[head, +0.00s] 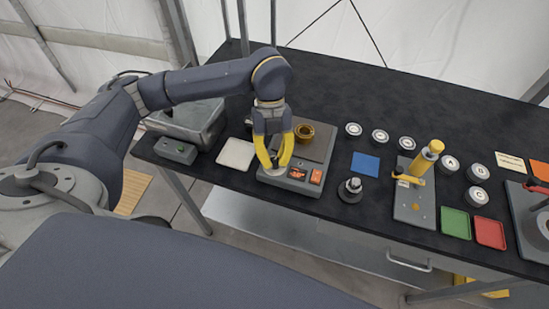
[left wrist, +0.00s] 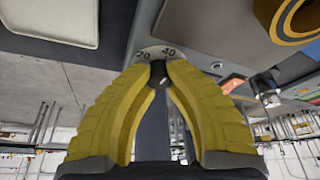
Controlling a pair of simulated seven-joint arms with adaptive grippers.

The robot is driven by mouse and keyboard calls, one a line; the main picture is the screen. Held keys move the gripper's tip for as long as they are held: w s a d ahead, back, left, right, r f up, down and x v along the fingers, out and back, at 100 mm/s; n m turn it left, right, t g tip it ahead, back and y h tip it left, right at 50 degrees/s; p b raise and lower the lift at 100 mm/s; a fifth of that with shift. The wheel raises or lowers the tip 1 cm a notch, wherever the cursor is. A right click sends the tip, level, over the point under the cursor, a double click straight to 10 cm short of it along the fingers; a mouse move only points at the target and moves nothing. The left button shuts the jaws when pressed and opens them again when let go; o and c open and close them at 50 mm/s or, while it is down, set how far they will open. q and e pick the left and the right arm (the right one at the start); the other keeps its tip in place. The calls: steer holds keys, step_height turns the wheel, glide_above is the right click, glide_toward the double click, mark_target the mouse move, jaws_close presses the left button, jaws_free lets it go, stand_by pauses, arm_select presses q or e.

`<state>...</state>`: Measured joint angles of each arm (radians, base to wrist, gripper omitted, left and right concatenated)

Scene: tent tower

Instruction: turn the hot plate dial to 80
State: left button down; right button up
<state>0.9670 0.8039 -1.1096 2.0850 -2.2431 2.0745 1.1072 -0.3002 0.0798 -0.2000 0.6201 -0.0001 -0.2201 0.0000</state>
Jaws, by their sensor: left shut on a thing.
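The hot plate (head: 313,148) is a grey box with a dark top plate, on the black table. Its dial (left wrist: 158,72) is a small dark knob in front of a pale scale plate (left wrist: 160,53), where 20 and 40 can be read; 80 does not show. My left gripper (head: 273,169) points down at the front left of the hot plate. Its yellow fingers are shut on the dial, one on each side, in the left wrist view (left wrist: 159,75). In the head view the fingers hide most of the dial. My right gripper is in neither view.
A brass-coloured ring (head: 304,132) sits on the hot plate. Lit orange displays (head: 316,176) are right of the dial. A white pad (head: 236,154) and grey-green box (head: 174,150) lie left; a blue pad (head: 366,164) and dark knobbed object (head: 350,190) stand right.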

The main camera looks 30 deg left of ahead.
arm_select(q)
steer(key=m+y, duration=0.1)
steer(key=m, duration=0.2)
steer(key=m+g+y, duration=0.1)
steer(key=m, duration=0.2)
steer(key=shift+s+d+y, duration=0.1)
steer(key=shift+y, duration=0.2)
steer(key=m+y, duration=0.1)
steer(key=m, duration=0.4)
steer(key=shift+y, duration=0.4)
steer(key=shift+s+m, duration=0.1)
steer(key=shift+m, duration=0.2)
steer(key=c, duration=1.2)
jaws_free()
steer(key=shift+o, duration=0.2)
steer(key=v, duration=1.2)
steer(key=shift+s+r, duration=0.1)
steer(key=shift+s, duration=0.05)
